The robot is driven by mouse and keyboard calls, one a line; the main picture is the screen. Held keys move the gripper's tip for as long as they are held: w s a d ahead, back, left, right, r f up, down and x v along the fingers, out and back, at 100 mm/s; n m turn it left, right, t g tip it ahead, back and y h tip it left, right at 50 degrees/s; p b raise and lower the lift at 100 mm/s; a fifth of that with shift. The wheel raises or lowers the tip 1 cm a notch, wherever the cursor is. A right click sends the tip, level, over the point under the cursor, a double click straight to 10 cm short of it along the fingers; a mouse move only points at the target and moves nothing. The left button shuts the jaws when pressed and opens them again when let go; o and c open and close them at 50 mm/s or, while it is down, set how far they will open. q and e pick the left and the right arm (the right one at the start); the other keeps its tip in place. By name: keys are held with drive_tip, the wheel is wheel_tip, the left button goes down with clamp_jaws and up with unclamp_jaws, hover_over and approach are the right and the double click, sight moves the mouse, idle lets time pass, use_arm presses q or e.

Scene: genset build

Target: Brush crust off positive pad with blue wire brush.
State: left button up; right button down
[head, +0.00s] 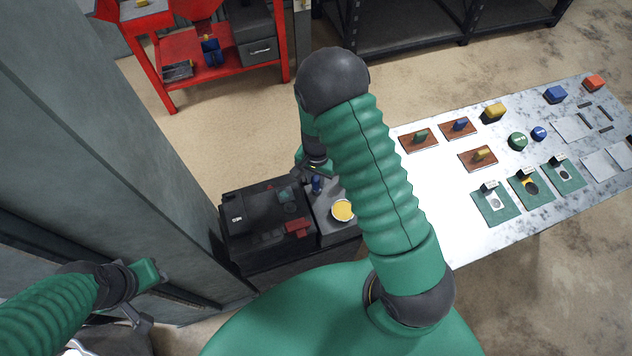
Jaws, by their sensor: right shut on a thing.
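My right gripper (317,168) hangs over the dark battery box (240,232) and the grey block beside it. It is shut on a small blue piece (316,184), which looks like the handle of the blue wire brush. The brush's bristles are too small to make out. A red piece (297,227) on the box top looks like the positive pad; I cannot tell whether crust is on it. The blue piece is above and right of this red piece in the picture. My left gripper (148,296) is at lower left, its fingers apart and empty.
A round yellow-filled dish (343,210) sits on the grey block. The pale bench (450,230) at right holds brown boards with coloured handles, green cards and coloured blocks. A grey panel (120,150) rises at left. A red cart (170,95) stands behind.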

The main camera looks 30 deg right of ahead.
drive_tip(key=shift+r+p, duration=2.65)
drive_tip(key=shift+r, duration=0.4)
drive_tip(key=shift+f, duration=0.1)
